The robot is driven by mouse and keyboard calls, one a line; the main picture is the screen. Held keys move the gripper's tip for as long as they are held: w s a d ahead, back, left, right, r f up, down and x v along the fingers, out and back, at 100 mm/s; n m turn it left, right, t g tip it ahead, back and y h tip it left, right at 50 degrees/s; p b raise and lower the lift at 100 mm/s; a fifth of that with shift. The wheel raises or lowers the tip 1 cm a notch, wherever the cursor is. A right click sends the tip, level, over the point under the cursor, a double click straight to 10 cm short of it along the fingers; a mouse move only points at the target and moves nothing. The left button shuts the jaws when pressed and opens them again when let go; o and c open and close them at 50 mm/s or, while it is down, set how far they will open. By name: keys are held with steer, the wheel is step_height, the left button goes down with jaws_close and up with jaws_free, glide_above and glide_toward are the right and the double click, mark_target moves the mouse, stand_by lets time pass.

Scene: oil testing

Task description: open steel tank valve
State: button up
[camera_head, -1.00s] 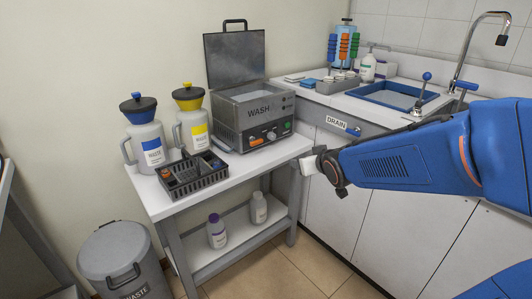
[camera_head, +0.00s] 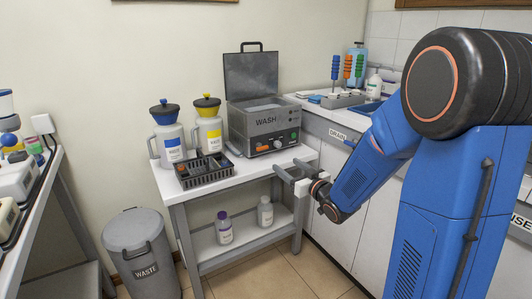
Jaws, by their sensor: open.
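A grey steel tank marked WASH (camera_head: 265,123) stands on the white bench with its lid (camera_head: 251,76) up. Its front has an orange switch, a black knob (camera_head: 278,144) and a green part. I cannot make out a valve on it for sure. A small blue handle (camera_head: 350,143) shows beside the DRAIN label on the counter front, partly behind my arm. My gripper (camera_head: 289,168) is open and empty. In the picture it lies below and right of the tank, at the bench's right front edge, and appears apart from the tank.
On the bench (camera_head: 223,188) stand a blue-topped jug (camera_head: 168,135), a yellow-topped jug (camera_head: 208,128) and a black rack (camera_head: 205,170). Two bottles stand on the lower shelf. A waste bin (camera_head: 143,255) is at the front left. A counter with a blue sink is at right, partly hidden by my arm.

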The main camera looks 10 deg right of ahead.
mark_target(263, 148)
steer(key=x, duration=1.6)
steer(key=shift+w, duration=0.15)
steer(key=shift+c, duration=0.2)
steer(key=c, duration=1)
